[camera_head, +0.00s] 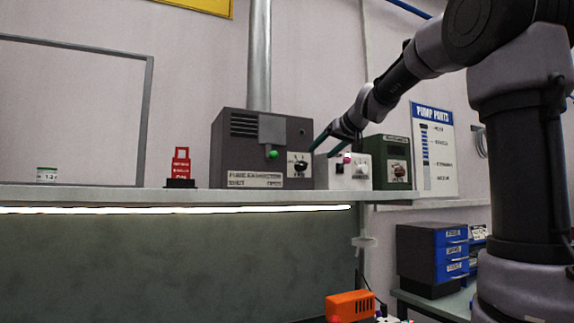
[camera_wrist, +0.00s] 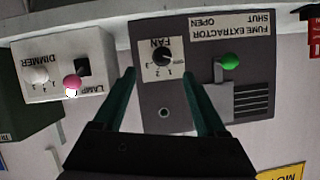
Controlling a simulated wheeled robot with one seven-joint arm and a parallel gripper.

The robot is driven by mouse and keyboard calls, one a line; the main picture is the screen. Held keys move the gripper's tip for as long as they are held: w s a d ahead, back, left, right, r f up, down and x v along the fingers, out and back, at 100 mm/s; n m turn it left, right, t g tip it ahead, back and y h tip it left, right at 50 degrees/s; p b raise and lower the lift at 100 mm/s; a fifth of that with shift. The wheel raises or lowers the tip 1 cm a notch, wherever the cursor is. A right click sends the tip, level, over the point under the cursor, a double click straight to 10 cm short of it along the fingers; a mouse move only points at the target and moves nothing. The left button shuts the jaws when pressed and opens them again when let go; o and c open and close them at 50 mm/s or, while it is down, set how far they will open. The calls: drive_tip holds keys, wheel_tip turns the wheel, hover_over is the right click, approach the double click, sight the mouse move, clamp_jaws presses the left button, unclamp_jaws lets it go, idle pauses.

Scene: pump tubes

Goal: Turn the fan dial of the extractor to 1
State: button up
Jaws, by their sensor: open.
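The fume extractor (camera_head: 232,170) is a dark grey box on the shelf with a pipe rising from its top. Its fan dial (camera_head: 299,166) is a black knob on a white plate at the front right. In the wrist view the picture is upside down, and the fan dial (camera_wrist: 161,56) appears between the fingertips, with small numbers around it. I cannot tell surely which number it points to. My gripper (camera_head: 320,153) is open and empty, its green fingers reaching toward the extractor's right side. In the wrist view my gripper (camera_wrist: 159,69) shows no contact with the dial.
A green-knobbed lever (camera_wrist: 231,62) sits beside the dial on the extractor. A white lamp dimmer box (camera_head: 342,180) with a pink knob stands close to its right, then a dark green box (camera_head: 391,152). A red sign (camera_head: 181,167) stands left on the shelf (camera_head: 100,195).

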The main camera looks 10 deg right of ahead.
sight(304, 165)
drive_tip(key=x, duration=1.1)
drive_tip(key=shift+w+a+r, duration=0.15)
drive_tip(key=shift+a+r, duration=0.15)
drive_tip(key=shift+r, duration=0.05)
drive_tip(key=shift+c, duration=0.3)
clamp_jaws()
